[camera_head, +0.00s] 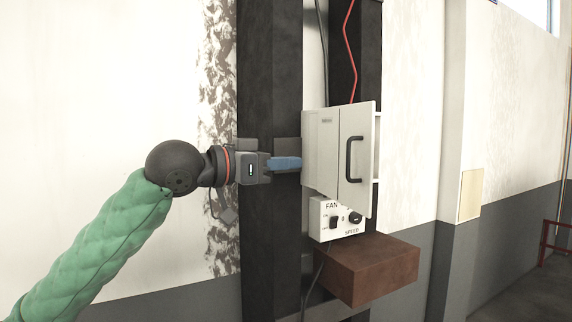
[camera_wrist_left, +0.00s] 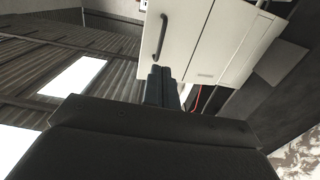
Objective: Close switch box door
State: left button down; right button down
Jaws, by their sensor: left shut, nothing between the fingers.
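The switch box (camera_head: 319,150) is a pale grey-white cabinet on a dark post. Its door (camera_head: 364,180) carries a black bar handle (camera_head: 354,158). A pale frame edge shows behind the door's right side, so the door seems to stand out from it; how far I cannot tell. In the left wrist view the handle (camera_wrist_left: 162,36) and the pale panels (camera_wrist_left: 215,40) are ahead of the fingers. My left gripper (camera_head: 298,163) is shut and empty, its blue fingers level at the box's left side. Whether they touch it I cannot tell. My right gripper is not in view.
A fan control box (camera_head: 328,226) with a switch and knob hangs below the switch box. A brown block (camera_head: 368,270) juts out under it. The dark post (camera_head: 270,80) stands behind my gripper. A red cable (camera_head: 348,40) runs above. The space in front is clear.

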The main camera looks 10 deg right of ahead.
pick_arm(q)
jog(key=x, duration=1.1)
jog(key=shift+w, duration=0.15)
jog(key=shift+d, duration=0.15)
